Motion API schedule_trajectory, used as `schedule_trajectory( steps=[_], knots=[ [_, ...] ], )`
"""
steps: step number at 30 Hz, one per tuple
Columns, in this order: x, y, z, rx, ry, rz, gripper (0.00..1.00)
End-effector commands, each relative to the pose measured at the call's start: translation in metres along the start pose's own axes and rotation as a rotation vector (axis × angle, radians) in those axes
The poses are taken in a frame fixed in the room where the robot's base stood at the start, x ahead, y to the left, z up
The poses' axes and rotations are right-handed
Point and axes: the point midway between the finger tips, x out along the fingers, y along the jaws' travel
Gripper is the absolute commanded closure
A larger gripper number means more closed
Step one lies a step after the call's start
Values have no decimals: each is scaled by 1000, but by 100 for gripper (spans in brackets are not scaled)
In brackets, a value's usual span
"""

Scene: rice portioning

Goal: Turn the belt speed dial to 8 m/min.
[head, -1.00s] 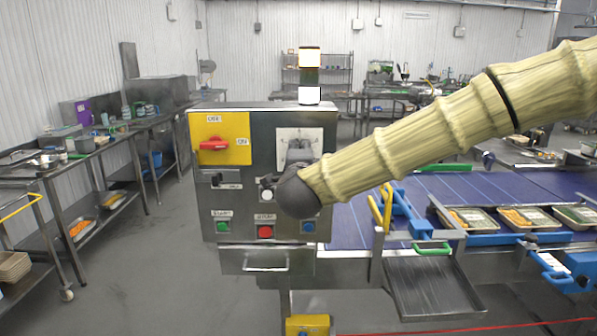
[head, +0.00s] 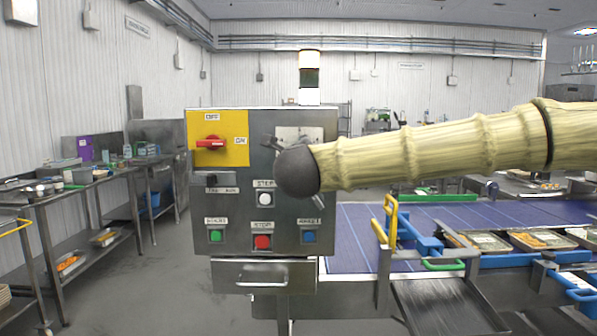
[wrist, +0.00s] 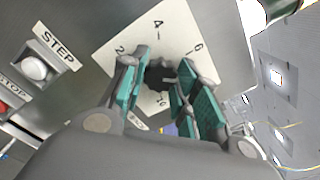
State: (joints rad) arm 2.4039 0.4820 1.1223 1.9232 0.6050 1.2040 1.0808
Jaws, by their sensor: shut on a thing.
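The belt speed dial is a dark round knob (wrist: 158,72) on a white scale plate marked 2, 4, 6 and 10 in the wrist view. The mark for 8 and the knob's pointer are hidden or too small to read. My gripper (wrist: 166,80) has its teal-padded fingers on either side of the knob, shut on it. In the head view only the top of the scale plate (head: 300,133) shows, and my wrist and arm cover the knob.
The steel control panel (head: 230,260) carries a red switch (head: 210,143) on yellow, a white STEP button (head: 265,200), and green, red and blue buttons below. The purple conveyor belt (head: 355,235) with food trays lies at right.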

Motion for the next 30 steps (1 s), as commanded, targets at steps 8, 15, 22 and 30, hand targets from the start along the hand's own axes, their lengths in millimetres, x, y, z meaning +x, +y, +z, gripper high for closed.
schedule_trajectory(
  steps=[8, 15, 22, 30],
  knots=[
    [0, 5, -7, 211, 4, 1, 93],
    [0, 4, -5, 328, 4, 1, 93],
    [1, 3, -4, 380, 6, 2, 93],
    [0, 3, -3, 391, 6, 3, 93]
  ],
)
